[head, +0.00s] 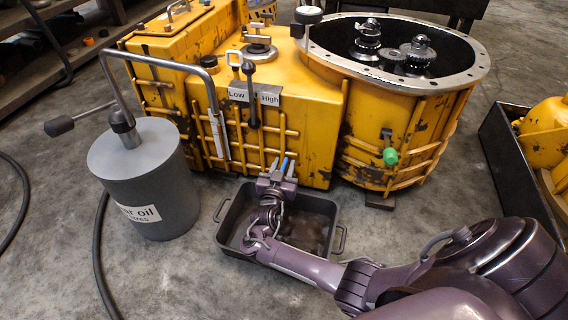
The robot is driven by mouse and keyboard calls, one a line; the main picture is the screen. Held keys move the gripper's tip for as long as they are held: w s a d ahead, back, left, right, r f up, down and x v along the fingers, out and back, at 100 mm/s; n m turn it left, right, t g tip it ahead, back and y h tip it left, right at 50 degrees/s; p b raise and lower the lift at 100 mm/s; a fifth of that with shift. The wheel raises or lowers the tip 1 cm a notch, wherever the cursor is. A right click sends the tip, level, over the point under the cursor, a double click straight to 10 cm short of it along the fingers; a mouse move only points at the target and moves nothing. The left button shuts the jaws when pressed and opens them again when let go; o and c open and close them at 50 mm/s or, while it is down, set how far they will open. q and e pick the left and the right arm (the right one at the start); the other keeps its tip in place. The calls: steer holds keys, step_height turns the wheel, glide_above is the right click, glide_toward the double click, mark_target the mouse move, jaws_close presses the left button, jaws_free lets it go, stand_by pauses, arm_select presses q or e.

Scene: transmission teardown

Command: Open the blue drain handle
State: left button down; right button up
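The blue drain handle (284,164) is small and sits low on the front of the yellow transmission housing (310,115), pointing up. My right gripper (282,166) is at it, with its fingers apart on either side of the blue handle. The fingers look spread wider than the handle, and I cannot see contact clearly. The drain opening behind the gripper is hidden. A dark drain pan (232,213) stands on the floor under my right gripper and wrist. My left gripper is not in view.
A grey gear oil drum (150,175) with a bent pipe and crank stands to the left. A green knob (390,156) is on the housing's right. A dark crate (507,160) with yellow parts is at the far right. A black hose (100,250) lies on the floor.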

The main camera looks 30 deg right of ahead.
steer(key=p+v, duration=0.2)
steer(key=v, duration=0.5)
steer(key=shift+p, duration=0.4)
